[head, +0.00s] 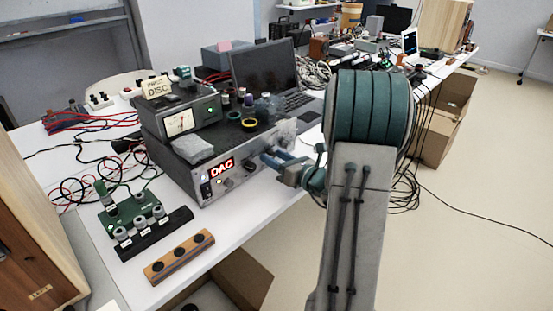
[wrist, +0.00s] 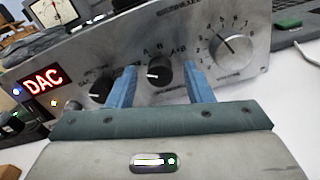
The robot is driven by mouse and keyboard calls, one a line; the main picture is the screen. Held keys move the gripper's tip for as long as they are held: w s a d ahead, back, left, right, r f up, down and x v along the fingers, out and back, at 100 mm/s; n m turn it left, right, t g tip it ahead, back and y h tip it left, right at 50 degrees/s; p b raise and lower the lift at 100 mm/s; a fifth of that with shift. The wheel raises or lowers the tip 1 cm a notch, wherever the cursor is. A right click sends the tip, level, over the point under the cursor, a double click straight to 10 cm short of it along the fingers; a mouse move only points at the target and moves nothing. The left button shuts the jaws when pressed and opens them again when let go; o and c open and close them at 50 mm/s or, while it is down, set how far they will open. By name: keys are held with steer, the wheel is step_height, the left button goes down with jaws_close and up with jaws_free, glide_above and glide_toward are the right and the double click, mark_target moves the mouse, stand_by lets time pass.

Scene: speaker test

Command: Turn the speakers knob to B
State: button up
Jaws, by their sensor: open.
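The silver amplifier (head: 245,172) with a red DAC display stands on the white table; its front panel (wrist: 200,25) fills the upper wrist view. The speakers knob (wrist: 160,72) is black, with A, B and A+B lettered above it. Its white mark points left in the picture, away from the B. My gripper (wrist: 161,69) is open, its blue fingers on the left and right of this knob. I cannot tell whether they touch it. In the head view my gripper (head: 272,158) is at the panel's right part, and the knob is hidden.
Another black knob (wrist: 101,89) sits close left of my left finger. A large silver numbered knob (wrist: 232,47) is to the right. A metered box (head: 180,118) and tape rolls lie on the amplifier. A laptop (head: 265,72) stands behind; a wooden block (head: 180,256) lies in front.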

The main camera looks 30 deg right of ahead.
steer(key=c, duration=1)
steer(key=shift+m+p, duration=0.3)
steer(key=shift+p, duration=0.15)
steer(key=m+p, duration=0.2)
steer(key=p, duration=0.1)
steer(key=shift+r+m, duration=0.2)
steer(key=shift+m, duration=0.2)
steer(key=m+p, duration=0.5)
steer(key=p, duration=0.2)
steer(key=shift+d, duration=0.1)
steer(key=m+p, duration=0.5)
steer(key=p, duration=0.1)
steer(key=m+p, duration=0.2)
steer(key=shift+f, duration=0.25)
steer(key=shift+m, duration=0.3)
